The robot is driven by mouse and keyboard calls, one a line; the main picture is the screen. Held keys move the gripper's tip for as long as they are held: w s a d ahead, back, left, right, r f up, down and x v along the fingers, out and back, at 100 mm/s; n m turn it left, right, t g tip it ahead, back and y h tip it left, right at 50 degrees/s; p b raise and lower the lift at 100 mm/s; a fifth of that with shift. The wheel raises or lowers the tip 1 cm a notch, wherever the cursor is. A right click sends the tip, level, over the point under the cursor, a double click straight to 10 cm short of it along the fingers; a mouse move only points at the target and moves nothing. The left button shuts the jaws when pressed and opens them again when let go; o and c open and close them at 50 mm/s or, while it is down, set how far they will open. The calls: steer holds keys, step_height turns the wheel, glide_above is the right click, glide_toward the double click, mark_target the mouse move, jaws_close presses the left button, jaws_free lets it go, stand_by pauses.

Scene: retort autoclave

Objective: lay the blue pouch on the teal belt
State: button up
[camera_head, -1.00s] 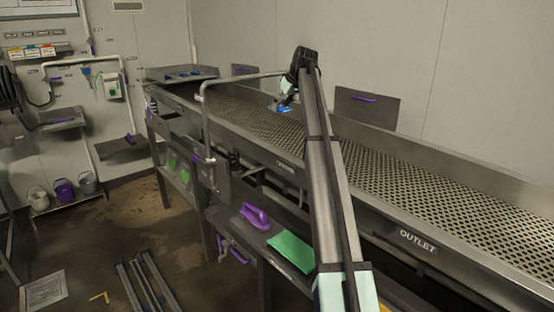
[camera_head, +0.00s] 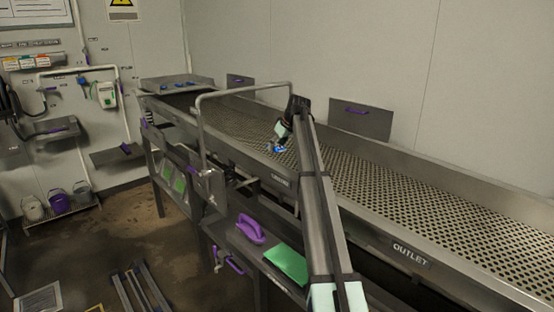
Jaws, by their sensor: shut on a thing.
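My gripper (camera_head: 277,147) hangs at the end of my long arm, over the near side of the conveyor. It is shut on a small blue thing, which I take for the blue pouch (camera_head: 280,150); little of it shows past the fingers. The perforated conveyor belt (camera_head: 400,195) runs from back left to front right. It looks beige-grey with dark holes rather than teal. The pouch appears low over or against the belt near its near rail; I cannot tell if they touch.
A bent grey pipe frame (camera_head: 236,89) rises left of my gripper. A tray (camera_head: 206,83) with blue items stands at the conveyor's far end. The near side rail is marked OUTLET (camera_head: 411,255). A purple-handled tool (camera_head: 250,229) and green sheet (camera_head: 288,264) lie on a lower shelf.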

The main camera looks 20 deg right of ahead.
steer(key=shift+f+p, duration=0.95)
steer(key=shift+f, duration=3)
steer(key=shift+f, duration=0.15)
steer(key=o, duration=1.1)
steer(key=shift+o, duration=0.2)
steer(key=b+v, duration=0.6)
steer(key=v, duration=0.9)
steer(key=shift+r, duration=0.45)
steer(key=shift+o, duration=0.5)
steer(key=shift+v, duration=0.8)
